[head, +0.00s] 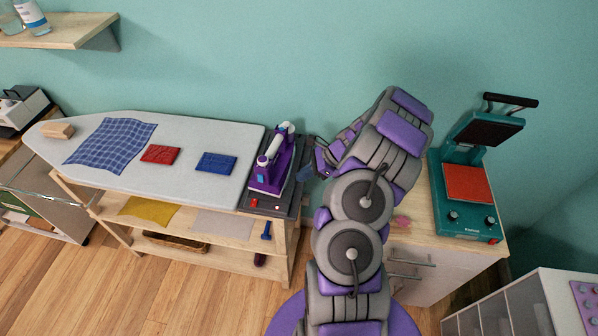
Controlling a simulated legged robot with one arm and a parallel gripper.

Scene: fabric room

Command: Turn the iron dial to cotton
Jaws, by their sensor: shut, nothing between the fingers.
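The purple and white iron (266,177) rests on a dark stand (291,198) at the right end of the ironing board. Its nose points toward the front of the board. I cannot make out the dial or its marks at this size. My gripper (306,174) is just right of the iron, beside its rear half, with its fingertips pointing toward the iron. It is shut and holds nothing. I cannot tell whether it touches the iron; a gap seems to show between them.
The ironing board (200,135) holds a blue checked cloth (110,144), a red patch (160,154), a blue patch (216,162) and a wooden block (57,131). A teal heat press (466,185) stands on the cabinet at right. A wall shelf (62,34) is at upper left.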

